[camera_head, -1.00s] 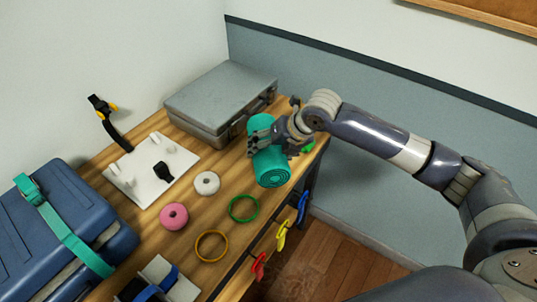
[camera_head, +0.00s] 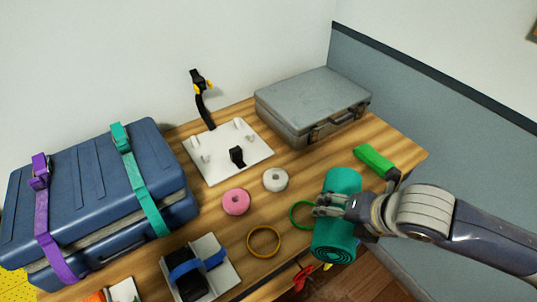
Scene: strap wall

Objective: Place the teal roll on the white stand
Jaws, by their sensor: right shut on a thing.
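The teal roll (camera_head: 336,238) is in the right half of the head view, near the table's front edge. My right gripper (camera_head: 330,206) is shut on its middle, with the arm coming in from the right. The roll's spiral end faces the front, and it appears to be held above the table. The white stand (camera_head: 211,168), a flat board with several short upright pegs, lies left of the grey case and away from the roll. My left gripper is out of view.
A grey case (camera_head: 313,98) stands at the back right, and a strapped blue suitcase (camera_head: 85,200) at the left. Pink (camera_head: 236,201) and white (camera_head: 275,180) rolls lie between stand and teal roll.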

